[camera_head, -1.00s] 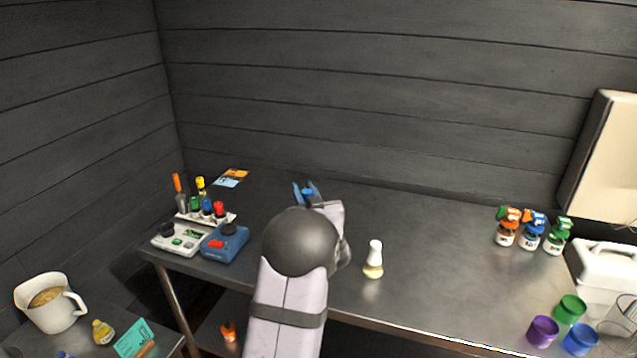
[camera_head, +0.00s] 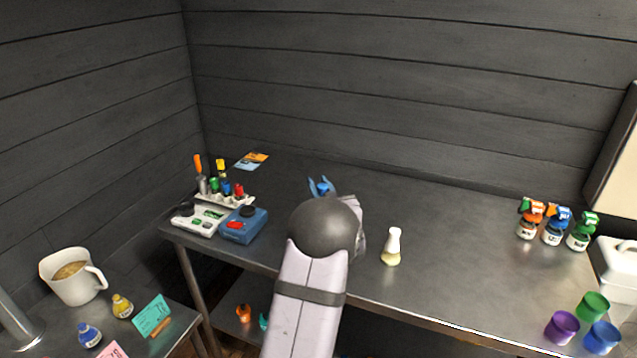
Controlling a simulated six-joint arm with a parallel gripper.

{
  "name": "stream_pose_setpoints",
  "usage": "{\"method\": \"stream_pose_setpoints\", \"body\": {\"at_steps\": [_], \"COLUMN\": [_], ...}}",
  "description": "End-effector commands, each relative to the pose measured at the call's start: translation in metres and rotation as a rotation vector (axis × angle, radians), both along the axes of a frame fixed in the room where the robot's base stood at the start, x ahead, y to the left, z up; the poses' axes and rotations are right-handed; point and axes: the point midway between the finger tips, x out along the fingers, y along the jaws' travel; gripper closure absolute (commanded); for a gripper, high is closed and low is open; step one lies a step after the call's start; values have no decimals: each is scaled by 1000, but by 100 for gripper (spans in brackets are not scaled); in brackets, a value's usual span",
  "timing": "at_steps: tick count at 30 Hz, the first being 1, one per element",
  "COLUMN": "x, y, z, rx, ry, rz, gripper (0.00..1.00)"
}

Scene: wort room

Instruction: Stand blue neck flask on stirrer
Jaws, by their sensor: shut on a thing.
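My gripper (camera_head: 321,187) is over the back part of the steel bench, seen from behind my arm. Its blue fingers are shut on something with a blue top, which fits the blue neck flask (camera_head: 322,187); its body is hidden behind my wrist. The blue box-shaped device (camera_head: 244,228) with a red mark and a dark round top looks like the stirrer. It stands near the bench's front left, to the left of my gripper, and its top looks empty. I cannot tell how high the flask is held.
A white device (camera_head: 198,220) and a tube rack (camera_head: 232,200) stand beside the stirrer. A white-necked flask (camera_head: 391,248) stands right of my arm. A jug (camera_head: 74,277) is on the lower left table.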

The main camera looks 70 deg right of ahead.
Motion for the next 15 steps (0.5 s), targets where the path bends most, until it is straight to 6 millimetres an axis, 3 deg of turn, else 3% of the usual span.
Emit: {"method": "stream_pose_setpoints", "body": {"at_steps": [6,15], "x": [0,0], "y": [0,0], "z": [-17,-21], "rx": [-3,-4], "ry": [-1,-1], "rz": [0,0], "gripper": [100,100]}}
